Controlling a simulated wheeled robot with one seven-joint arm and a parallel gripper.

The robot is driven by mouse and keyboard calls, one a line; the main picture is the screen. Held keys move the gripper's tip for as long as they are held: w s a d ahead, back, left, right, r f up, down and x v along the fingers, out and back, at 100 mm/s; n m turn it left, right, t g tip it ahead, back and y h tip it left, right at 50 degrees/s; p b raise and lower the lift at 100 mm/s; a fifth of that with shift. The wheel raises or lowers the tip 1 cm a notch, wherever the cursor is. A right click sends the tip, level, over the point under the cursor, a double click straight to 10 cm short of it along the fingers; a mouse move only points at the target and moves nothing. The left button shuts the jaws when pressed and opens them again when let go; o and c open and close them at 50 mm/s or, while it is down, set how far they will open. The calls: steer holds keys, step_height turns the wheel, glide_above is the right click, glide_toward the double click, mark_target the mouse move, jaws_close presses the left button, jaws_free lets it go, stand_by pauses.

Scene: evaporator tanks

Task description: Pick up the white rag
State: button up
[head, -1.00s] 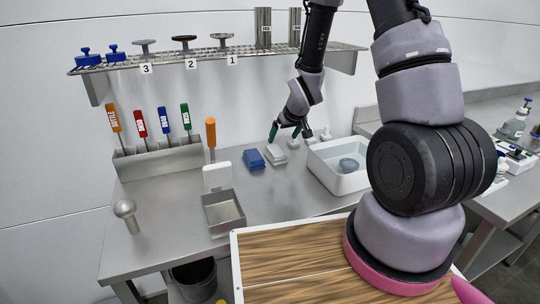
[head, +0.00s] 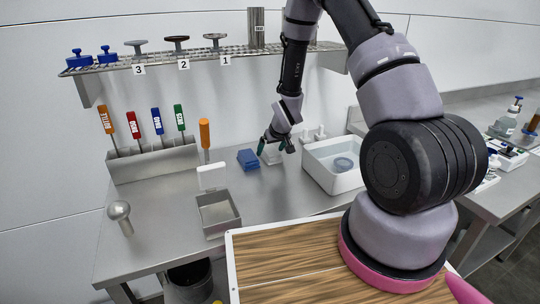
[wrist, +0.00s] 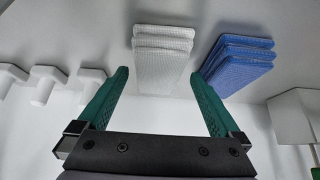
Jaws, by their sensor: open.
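The white rag (wrist: 162,62) is a folded, layered stack on the steel counter. In the wrist view it lies beyond and between my gripper's two green fingers (wrist: 158,100), which are spread wide with nothing between the tips. In the head view the rag (head: 271,156) is partly hidden behind my gripper (head: 276,147), which points down at it. I cannot tell whether a finger touches it. The blue folded rag (wrist: 238,62) lies just beside it, on its left in the head view (head: 248,159) and on its right in the wrist view.
A white basin (head: 333,165) stands right of the rags, with white taps (head: 312,135) behind it. An orange-handled tool (head: 205,138) and an open metal box (head: 217,212) stand left. A metal shelf (head: 200,58) runs above.

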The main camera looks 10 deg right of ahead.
mark_target(271, 151)
steer(key=c, duration=1.3)
step_height(271, 151, up, 10)
